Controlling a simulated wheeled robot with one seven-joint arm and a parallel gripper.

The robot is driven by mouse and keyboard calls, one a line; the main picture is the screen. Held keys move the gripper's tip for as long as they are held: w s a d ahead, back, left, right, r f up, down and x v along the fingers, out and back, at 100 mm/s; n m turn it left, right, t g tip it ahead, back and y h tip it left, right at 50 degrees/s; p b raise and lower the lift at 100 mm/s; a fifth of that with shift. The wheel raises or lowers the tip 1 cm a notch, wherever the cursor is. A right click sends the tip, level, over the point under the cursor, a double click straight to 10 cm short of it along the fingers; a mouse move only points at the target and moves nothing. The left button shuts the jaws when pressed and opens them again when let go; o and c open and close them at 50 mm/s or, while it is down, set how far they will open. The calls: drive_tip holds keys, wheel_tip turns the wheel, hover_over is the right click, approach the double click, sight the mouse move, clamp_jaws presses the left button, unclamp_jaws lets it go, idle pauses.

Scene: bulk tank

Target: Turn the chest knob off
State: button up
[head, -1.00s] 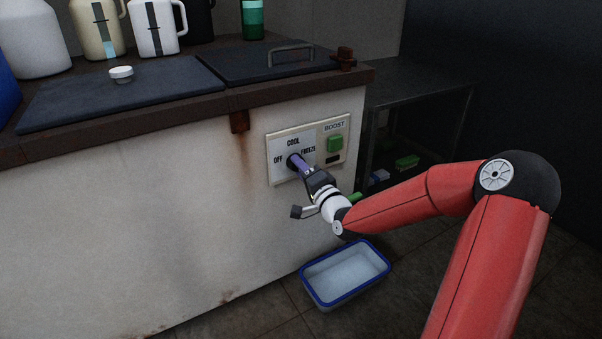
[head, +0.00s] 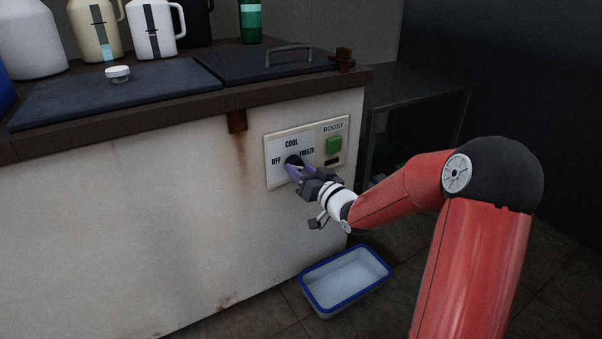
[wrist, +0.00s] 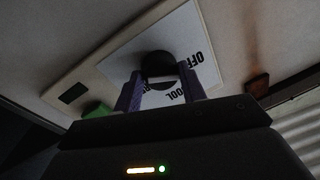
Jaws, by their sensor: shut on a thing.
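The chest's control plate (head: 275,178) is on the front wall, marked OFF at left, COOL at top and FREEZE at right. The black chest knob (head: 292,160) sits amid these labels, partly hidden by my fingers. My gripper (head: 297,171) is at the knob, its purple fingers shut on it. In the wrist view the round dark knob (wrist: 157,64) lies between the two fingers, with a pale bar on its near side. I cannot tell which label the knob points to.
A green BOOST button (head: 334,144) is just right of the knob. A blue-rimmed tub (head: 319,309) stands on the floor below. Dark lids (head: 115,92), jugs (head: 155,27) and a small white-topped jar (head: 118,73) are on top. A dark table (head: 420,92) is at right.

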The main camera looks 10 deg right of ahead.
drive_tip(key=n, duration=0.5)
drive_tip(key=shift+r+g, duration=0.1)
drive_tip(key=shift+g, duration=0.2)
drive_tip(key=shift+d+n, duration=0.1)
drive_tip(key=shift+n, duration=0.3)
drive_tip(key=o, duration=1)
drive_tip(key=shift+c, duration=0.2)
drive_tip(key=p+v, duration=0.1)
drive_tip(key=v, duration=0.6)
drive_tip(key=shift+s, duration=0.35)
drive_tip(key=shift+d, duration=0.15)
